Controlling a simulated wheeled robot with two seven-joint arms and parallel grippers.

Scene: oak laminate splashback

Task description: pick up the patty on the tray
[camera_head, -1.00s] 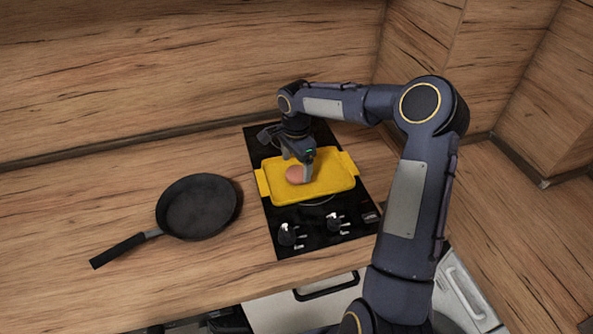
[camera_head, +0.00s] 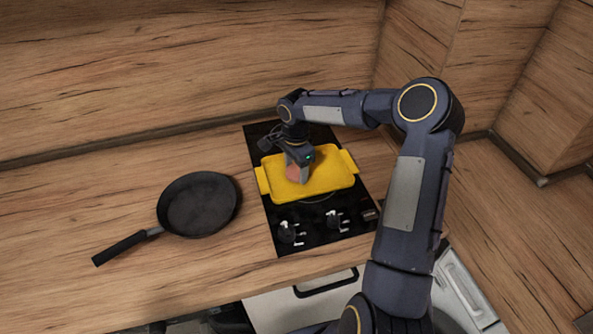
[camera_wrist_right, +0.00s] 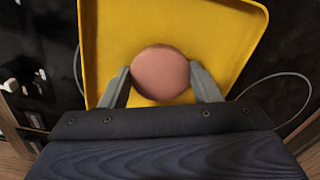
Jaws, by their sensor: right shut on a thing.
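The patty (camera_head: 293,173) is a round pinkish-brown disc, partly hidden by my right gripper in the head view. It shows fully in the right wrist view (camera_wrist_right: 160,72), between the two fingers. The yellow tray (camera_head: 331,182) sits on the black hob, and its bare inside also shows in the right wrist view (camera_wrist_right: 215,40). My right gripper (camera_head: 297,174) points down over the tray and is shut on the patty, with a finger on each side. Whether the patty touches the tray cannot be told. My left gripper is not in view.
A black frying pan (camera_head: 198,205) lies on the wooden worktop left of the hob, its handle towards the front left. The black hob (camera_head: 312,235) has knobs at its front. A wooden splashback stands behind. Bare worktop lies around the pan.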

